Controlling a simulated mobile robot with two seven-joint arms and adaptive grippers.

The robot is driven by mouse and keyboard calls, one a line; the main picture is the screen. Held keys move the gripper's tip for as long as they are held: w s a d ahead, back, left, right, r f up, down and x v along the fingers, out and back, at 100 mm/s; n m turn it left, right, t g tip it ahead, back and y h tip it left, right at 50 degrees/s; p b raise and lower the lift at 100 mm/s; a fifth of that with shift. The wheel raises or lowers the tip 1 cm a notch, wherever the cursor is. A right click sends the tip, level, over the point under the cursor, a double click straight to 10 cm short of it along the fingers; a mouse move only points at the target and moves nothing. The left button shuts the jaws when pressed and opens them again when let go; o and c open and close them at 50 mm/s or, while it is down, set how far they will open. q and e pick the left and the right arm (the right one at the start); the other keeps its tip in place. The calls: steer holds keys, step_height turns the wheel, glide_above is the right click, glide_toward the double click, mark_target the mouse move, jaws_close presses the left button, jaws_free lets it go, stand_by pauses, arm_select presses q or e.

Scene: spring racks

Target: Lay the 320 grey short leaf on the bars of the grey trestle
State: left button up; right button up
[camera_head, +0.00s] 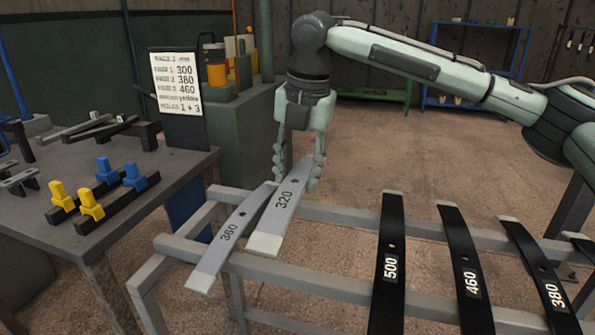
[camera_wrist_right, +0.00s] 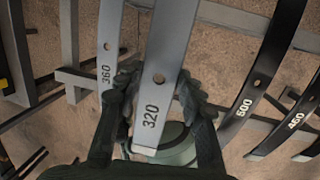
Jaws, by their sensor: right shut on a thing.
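My right gripper (camera_head: 297,178) is shut on the 320 grey short leaf (camera_head: 284,212), its fingers on both sides of it near its far end. The leaf is over the grey trestle (camera_head: 330,284), slanting across its bars, its near pale end by the front bar; I cannot tell if it touches the bars. The wrist view shows the 320 leaf (camera_wrist_right: 165,65) between the fingers (camera_wrist_right: 160,92). The 360 grey leaf (camera_head: 232,235) lies across both bars just left of it, close beside or touching at the far end. My left gripper is not in view.
Black leaves 500 (camera_head: 391,245), 460 (camera_head: 465,260) and 380 (camera_head: 540,270) lie across the bars to the right. The bars are bare between the 320 and 500 leaves. A dark table (camera_head: 130,175) with yellow and blue clamps and a sign (camera_head: 177,85) stands left.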

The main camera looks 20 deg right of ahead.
mark_target(301, 183)
step_height(301, 183, down, 9)
steer(key=shift+f, duration=0.15)
steer(key=o, duration=1.3)
steer(key=shift+o, duration=0.7)
steer(key=shift+f, duration=0.15)
steer(key=r, duration=0.4)
steer(key=s+r, duration=0.1)
steer(key=r, duration=0.3)
steer(key=s+r, duration=0.1)
steer(key=r, duration=0.3)
steer(key=shift+d, duration=0.4)
